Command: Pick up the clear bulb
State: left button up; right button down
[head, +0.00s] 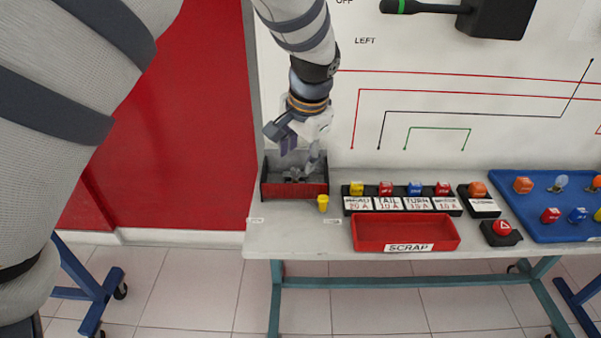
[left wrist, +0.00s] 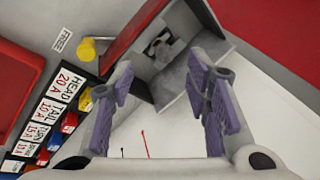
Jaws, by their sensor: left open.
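A small clear bulb (head: 561,181) stands among coloured pieces on the blue tray (head: 545,230) at the right in the head view. My left gripper (head: 302,148) is far to its left, just above an open dark box with a red front (head: 295,190). In the left wrist view the gripper (left wrist: 163,92) is open, its purple finger pads apart with nothing between them. Beyond the fingers, the box (left wrist: 125,35) holds a pale, roundish piece (left wrist: 163,46); I cannot tell what it is. My right gripper is not in view.
A yellow piece (head: 323,203) stands beside the box. A row of coloured fuses (head: 400,198) with labels and a red SCRAP tray (head: 405,232) lie between the box and the blue tray. A white panel rises behind the table (head: 300,235).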

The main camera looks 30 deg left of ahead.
aim_at(296, 169)
pick_arm(q)
jog(key=x, duration=0.7)
jog(key=shift+w+a+b, duration=0.2)
jog(key=shift+w+b, duration=0.2)
jog(key=shift+r, duration=0.1)
jog(key=c, duration=1)
